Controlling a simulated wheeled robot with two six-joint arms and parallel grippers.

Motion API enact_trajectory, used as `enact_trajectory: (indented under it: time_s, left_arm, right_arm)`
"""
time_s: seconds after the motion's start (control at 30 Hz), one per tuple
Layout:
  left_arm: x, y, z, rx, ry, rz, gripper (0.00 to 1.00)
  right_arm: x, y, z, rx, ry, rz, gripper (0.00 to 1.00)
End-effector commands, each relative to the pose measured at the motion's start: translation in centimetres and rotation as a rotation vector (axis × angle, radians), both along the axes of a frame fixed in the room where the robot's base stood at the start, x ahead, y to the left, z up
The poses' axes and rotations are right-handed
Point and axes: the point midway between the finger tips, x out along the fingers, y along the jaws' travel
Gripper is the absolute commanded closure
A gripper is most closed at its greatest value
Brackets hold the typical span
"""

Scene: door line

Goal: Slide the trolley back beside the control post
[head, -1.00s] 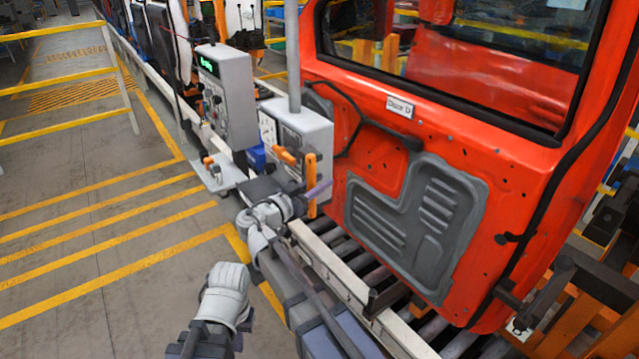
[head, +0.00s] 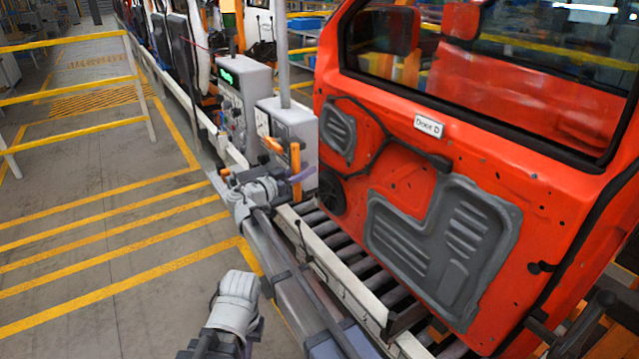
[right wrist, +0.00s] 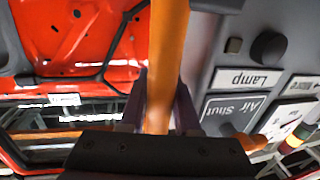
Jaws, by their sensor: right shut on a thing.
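The trolley (head: 297,117) is a grey box with an upright pole and an upright orange handle (head: 296,160). The control post (head: 231,72), a grey box with a green display, stands just behind it to the left, and the two overlap in the head view. My right gripper (head: 298,176) is shut on the orange handle. In the right wrist view the handle (right wrist: 166,60) runs between the fingers. The trolley's panel (right wrist: 238,75) there shows Lamp and Air Shut labels. A grey part of my left arm shows at the bottom of the head view; its fingers are not visible.
A red door (head: 470,130) labelled Door D stands to the right, close to the trolley. Rollers and a pale rail (head: 325,265) run below it. Yellow railings (head: 75,85) stand at the far left. The yellow-striped floor (head: 110,245) on the left is clear.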

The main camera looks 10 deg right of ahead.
Motion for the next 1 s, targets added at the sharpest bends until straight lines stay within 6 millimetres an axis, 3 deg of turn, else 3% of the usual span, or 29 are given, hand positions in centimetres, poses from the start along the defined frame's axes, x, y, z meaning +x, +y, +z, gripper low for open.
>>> enact_trajectory:
  time_s: [0.03, 0.1, 0.33, 0.6, 0.97, 1.0]
  left_arm:
    - [0.0, 0.0, 0.0, 0.0, 0.0, 0.0, 1.0]
    - [0.0, 0.0, 0.0, 0.0, 0.0, 0.0, 1.0]
    - [0.0, 0.0, 0.0, 0.0, 0.0, 0.0, 1.0]
    - [0.0, 0.0, 0.0, 0.0, 0.0, 0.0, 1.0]
    - [0.0, 0.0, 0.0, 0.0, 0.0, 0.0, 1.0]
    - [0.0, 0.0, 0.0, 0.0, 0.0, 0.0, 1.0]
  right_arm:
    - [2.3, 0.8, 0.1, -0.003, -0.002, 0.004, 1.0]
    - [3.9, 1.4, 0.1, -0.004, -0.003, 0.004, 1.0]
    - [7.4, 2.6, 0.1, -0.003, -0.002, 0.003, 1.0]
    - [8.9, 3.2, 0.1, -0.002, -0.001, 0.002, 1.0]
    - [8.9, 3.2, 0.1, -0.001, -0.002, 0.002, 1.0]
    - [8.9, 3.2, 0.1, -0.001, -0.002, 0.002, 0.66]
